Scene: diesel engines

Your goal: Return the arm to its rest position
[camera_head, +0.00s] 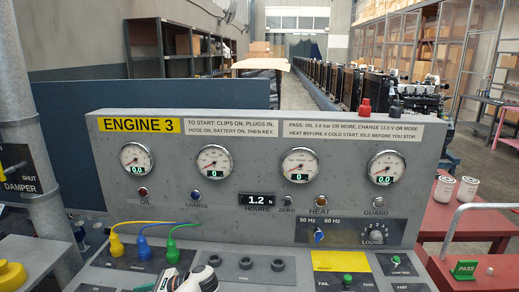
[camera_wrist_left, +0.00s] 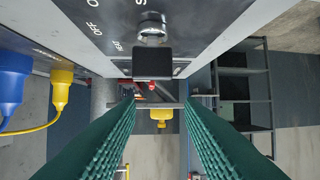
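My left gripper (camera_head: 190,282) shows only in part at the bottom edge of the head view, in front of the lower control panel, near the green plug. In the left wrist view its two ridged green fingers (camera_wrist_left: 160,103) stand apart with nothing between them. A black-headed key or knob in a metal switch (camera_wrist_left: 152,40) is on the panel just beyond the fingertips, higher in that view; contact is not visible. My right gripper is in neither view.
The grey Engine 3 console (camera_head: 230,225) stands directly ahead. Yellow, blue and green plugs (camera_head: 172,252) with cables are left of the gripper. A red table (camera_head: 455,215) with two white canisters (camera_head: 456,189) is at the right. A yellow knob (camera_head: 12,275) is at the lower left.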

